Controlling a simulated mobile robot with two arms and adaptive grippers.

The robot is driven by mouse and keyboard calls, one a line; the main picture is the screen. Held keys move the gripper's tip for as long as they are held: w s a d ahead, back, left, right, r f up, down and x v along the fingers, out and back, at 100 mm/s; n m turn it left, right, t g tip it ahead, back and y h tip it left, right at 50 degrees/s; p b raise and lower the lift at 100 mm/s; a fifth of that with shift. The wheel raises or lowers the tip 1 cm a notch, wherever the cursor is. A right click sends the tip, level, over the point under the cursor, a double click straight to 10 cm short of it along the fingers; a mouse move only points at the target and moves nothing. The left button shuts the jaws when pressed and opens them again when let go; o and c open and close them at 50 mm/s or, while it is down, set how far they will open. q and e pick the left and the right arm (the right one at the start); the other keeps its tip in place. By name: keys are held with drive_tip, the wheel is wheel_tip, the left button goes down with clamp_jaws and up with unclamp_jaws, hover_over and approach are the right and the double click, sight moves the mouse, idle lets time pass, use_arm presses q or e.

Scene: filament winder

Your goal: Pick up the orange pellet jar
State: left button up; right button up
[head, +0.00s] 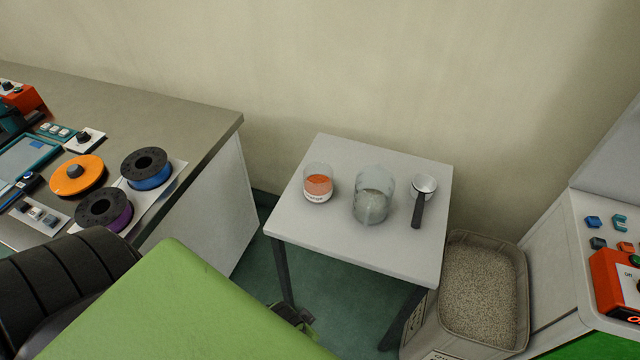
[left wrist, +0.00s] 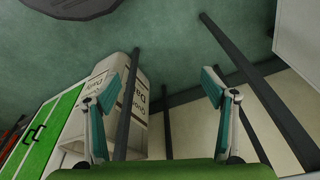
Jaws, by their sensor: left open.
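The orange pellet jar (head: 318,184) is a small clear jar with orange pellets and a white label. It stands upright near the left side of a small white table (head: 335,235) in the head view. My left gripper (left wrist: 160,85) shows in the left wrist view with its two teal-padded fingers wide apart and nothing between them. It faces dark table legs and the floor, and the jar is not in that view. In the head view my green arm link covers the lower middle, and little of the left gripper shows there. My right gripper is in neither view.
A larger clear jar (head: 371,206) and a scoop with a black handle (head: 418,210) stand right of the orange jar. A bin of pale pellets (head: 483,290) is right of the table. A workbench (head: 205,128) with filament spools (head: 146,166) is at the left.

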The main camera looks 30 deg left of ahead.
use_arm(q)
drive_tip(key=w+a+r+m+t+y, duration=0.1)
drive_tip(key=w+a+r+m, duration=0.1)
drive_tip(key=r, duration=0.6)
drive_tip(key=w+a+r+m+t, duration=0.1)
drive_tip(key=w+r, duration=0.1)
drive_tip(key=r, duration=0.6)
drive_tip(key=m+t+y, duration=0.5)
drive_tip(key=m+t, duration=0.2)
drive_tip(key=m, duration=1.6)
approach(316, 190)
drive_tip(key=shift+a+f, duration=0.25)
drive_tip(key=shift+f, duration=0.35)
drive_tip(key=shift+w+r+m, duration=0.15)
drive_tip(key=shift+w+m, duration=0.35)
drive_tip(key=shift+m, duration=0.4)
drive_tip(key=shift+w+t, duration=0.3)
drive_tip(key=shift+w, duration=0.05)
drive_tip(key=x, duration=0.7)
drive_tip(key=shift+a, duration=0.2)
drive_tip(key=shift+x, duration=3.05)
drive_tip(key=shift+s, duration=0.1)
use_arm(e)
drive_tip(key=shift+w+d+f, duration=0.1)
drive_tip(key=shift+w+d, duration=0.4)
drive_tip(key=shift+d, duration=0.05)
